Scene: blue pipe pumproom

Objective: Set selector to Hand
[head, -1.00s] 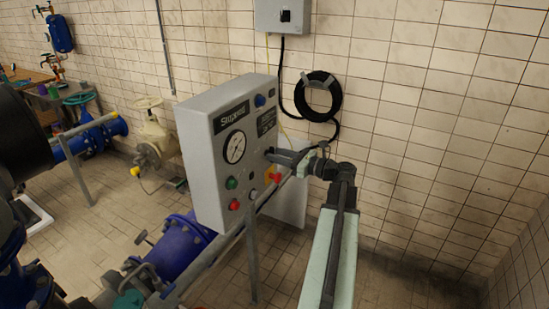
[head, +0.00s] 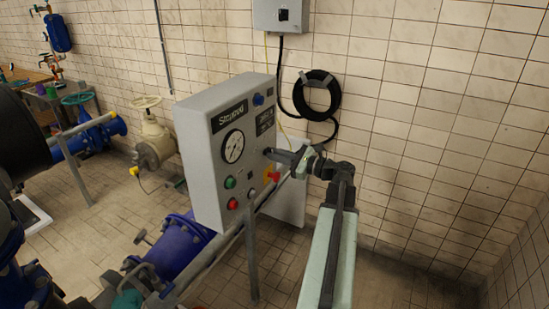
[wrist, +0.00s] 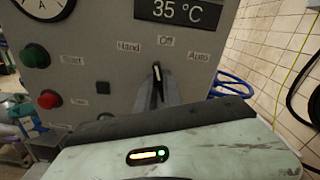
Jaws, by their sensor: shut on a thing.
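The selector is a small black knob with a white pointer line (wrist: 157,74) on the grey control panel (head: 203,165). In the wrist view the labels Hand (wrist: 128,46), Off (wrist: 166,41) and Auto (wrist: 199,56) arc above it. The pointer line stands nearly upright and leans slightly left, between Hand and Off as far as I can tell. My gripper (head: 270,153) reaches the panel face from the right and is shut on the selector knob. In the wrist view the dark fingers (wrist: 160,96) hide the knob's lower part.
The panel also carries a dial gauge (head: 233,147), a green button (head: 231,183), a red button (head: 232,204) and a 35 °C display (wrist: 169,11). A coiled black hose (head: 318,95) hangs on the wall behind.

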